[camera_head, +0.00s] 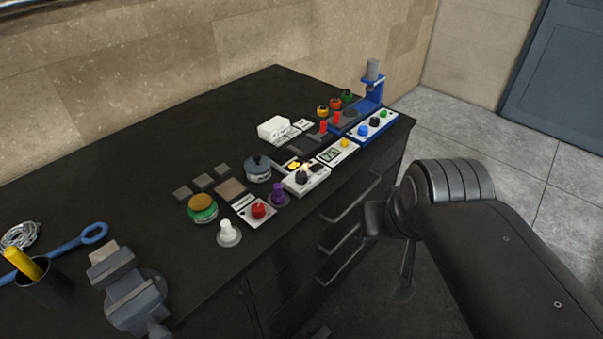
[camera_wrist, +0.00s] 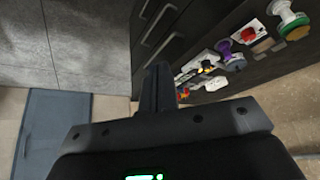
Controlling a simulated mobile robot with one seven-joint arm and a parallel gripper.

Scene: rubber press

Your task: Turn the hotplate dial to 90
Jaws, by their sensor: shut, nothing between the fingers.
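A white box with a black dial (camera_head: 302,177) sits near the front edge of the dark bench; it looks like the hotplate control, but its marks are too small to read. A yellow part shows just behind the dial. In the wrist view, small pale units with dark and yellow parts (camera_wrist: 206,68) show beyond the fingers, partly overlapped and hard to tell apart. My gripper (camera_wrist: 158,85) is shut and empty, off the bench's front side and apart from the dial. In the head view its end (camera_head: 373,218) is in front of the drawers, mostly hidden by my arm.
A purple knob (camera_head: 279,194) and a red button unit (camera_head: 258,211) stand left of the dial box. A display unit (camera_head: 331,154) stands right of it. Drawer handles (camera_head: 350,198) stick out below the bench edge. A vise (camera_head: 130,290) is at the near left.

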